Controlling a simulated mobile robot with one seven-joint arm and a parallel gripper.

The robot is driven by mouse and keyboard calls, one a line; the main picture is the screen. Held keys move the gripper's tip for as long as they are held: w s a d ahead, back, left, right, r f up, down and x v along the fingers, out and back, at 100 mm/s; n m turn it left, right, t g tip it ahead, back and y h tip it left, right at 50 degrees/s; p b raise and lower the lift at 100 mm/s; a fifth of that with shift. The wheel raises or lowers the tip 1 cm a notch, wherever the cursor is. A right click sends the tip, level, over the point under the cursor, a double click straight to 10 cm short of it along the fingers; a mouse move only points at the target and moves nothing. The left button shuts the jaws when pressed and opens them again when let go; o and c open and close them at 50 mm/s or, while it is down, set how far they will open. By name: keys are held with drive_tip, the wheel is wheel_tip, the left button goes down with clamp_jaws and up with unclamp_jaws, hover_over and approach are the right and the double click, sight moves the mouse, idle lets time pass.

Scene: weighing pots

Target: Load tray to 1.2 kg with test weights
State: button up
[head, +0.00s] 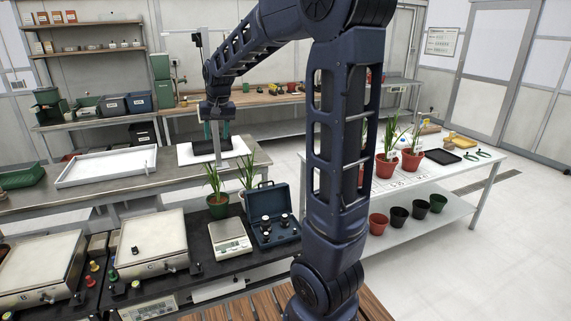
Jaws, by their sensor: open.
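My gripper (217,133) points down at the far end of my arm, above a white mat on the middle bench. It is open, small in the picture, with a dark flat object (203,147) beside or below it; I cannot tell whether they touch. A blue case (273,237) stands open on the front bench with several dark weights in it. A small dark weight (135,250) sits on the right-hand platform scale (153,236). A white shallow tray (108,177) lies on the middle bench at left and looks empty.
A small bench scale (229,238) stands beside the case, with potted plants (217,204) behind it. Another platform scale (40,267) is at front left, with coloured knobs or weights between. A white table (455,178) at right holds plants and a black tray. My arm hides the centre.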

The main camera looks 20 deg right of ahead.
drive_tip(key=s+d, duration=0.4)
drive_tip(key=s, duration=0.5)
drive_tip(key=s+d+f+t, duration=0.1)
drive_tip(key=s+d, duration=0.4)
drive_tip(key=s, duration=0.5)
drive_tip(key=s+d+t+h, duration=0.1)
drive_tip(key=s+d, duration=0.3)
drive_tip(key=s, duration=0.5)
drive_tip(key=shift+s+d+f, duration=0.2)
drive_tip(key=shift+d+f, duration=0.1)
drive_tip(key=shift+d, duration=0.05)
drive_tip(key=shift+o, duration=0.2)
drive_tip(key=shift+o, duration=0.7)
